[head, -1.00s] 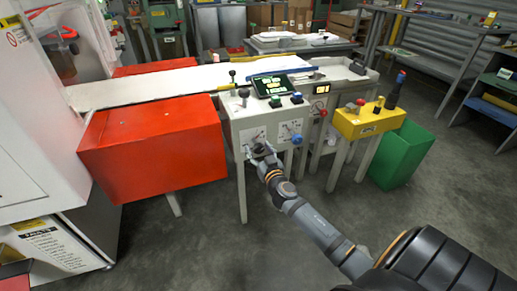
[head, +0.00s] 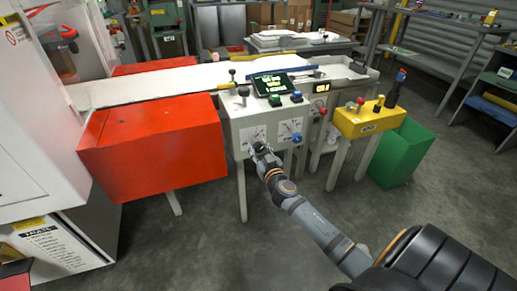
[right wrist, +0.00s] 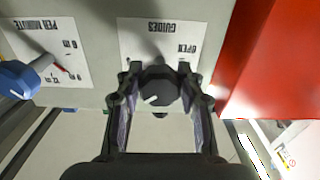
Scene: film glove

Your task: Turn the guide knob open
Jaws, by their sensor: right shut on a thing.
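The guide knob (right wrist: 158,90) is a dark round knob with a white pointer mark. In the right wrist view it sits in front of a white plate (right wrist: 140,35) marked "GUIDES" and "OPEN", which appears upside down. My right gripper (right wrist: 158,84) is shut on the knob, one finger on each side. In the head view my right gripper (head: 260,149) is at the front panel of the white control cabinet (head: 236,117) and hides the knob. The pointer's exact setting on the scale is hard to tell. My left gripper is not in view.
A blue knob (right wrist: 20,78) with its own plate is beside the guide knob; it also shows in the head view (head: 297,138). A red box (head: 150,140) borders the cabinet on the left. A yellow control box (head: 368,121) and green bin (head: 402,153) stand to the right.

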